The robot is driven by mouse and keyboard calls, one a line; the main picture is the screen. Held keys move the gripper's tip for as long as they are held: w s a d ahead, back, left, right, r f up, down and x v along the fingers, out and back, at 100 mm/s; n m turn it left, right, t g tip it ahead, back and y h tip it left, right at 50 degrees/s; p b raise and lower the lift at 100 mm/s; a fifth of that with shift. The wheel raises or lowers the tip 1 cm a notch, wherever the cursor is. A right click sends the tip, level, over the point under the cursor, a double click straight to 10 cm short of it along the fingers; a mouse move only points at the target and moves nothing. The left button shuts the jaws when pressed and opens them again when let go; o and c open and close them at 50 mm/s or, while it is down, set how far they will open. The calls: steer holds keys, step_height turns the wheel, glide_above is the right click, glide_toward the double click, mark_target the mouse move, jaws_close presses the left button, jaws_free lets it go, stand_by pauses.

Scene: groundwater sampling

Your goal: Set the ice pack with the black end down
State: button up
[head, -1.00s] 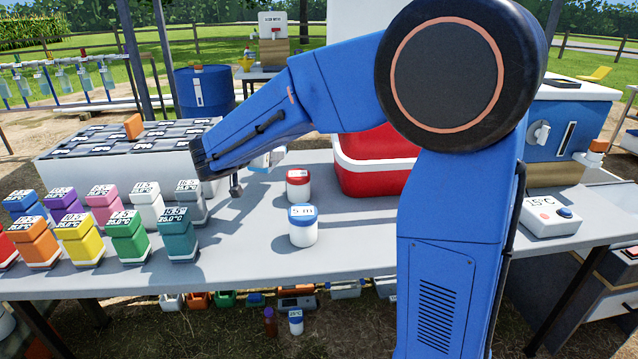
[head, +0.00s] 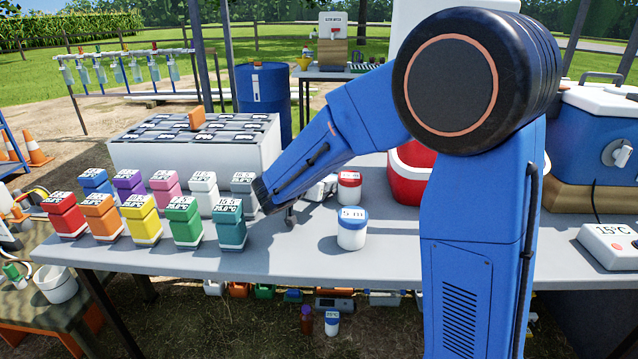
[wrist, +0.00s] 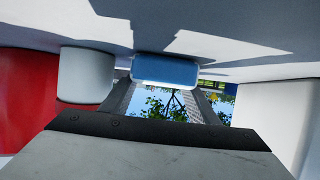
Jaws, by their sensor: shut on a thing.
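My gripper shows in the wrist view (wrist: 166,88), its two dark fingers reaching out to either side of a plain blue block. This block, which looks like the ice pack (wrist: 165,70), is held between the fingertips close to the grey table surface (head: 310,245). Its black end is not visible, so I cannot tell which way it points or whether it touches the table. In the head view my blue arm hides most of the gripper and what it holds.
A blue-lidded jar (head: 352,232) and a red-lidded jar (head: 349,190) stand right of my forearm. Coloured blocks, including a teal one (head: 230,225), stand in rows to the left. A white case (head: 180,157) is behind them. A red cooler (head: 408,180) is behind my arm.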

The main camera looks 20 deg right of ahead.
steer(key=o, duration=1.3)
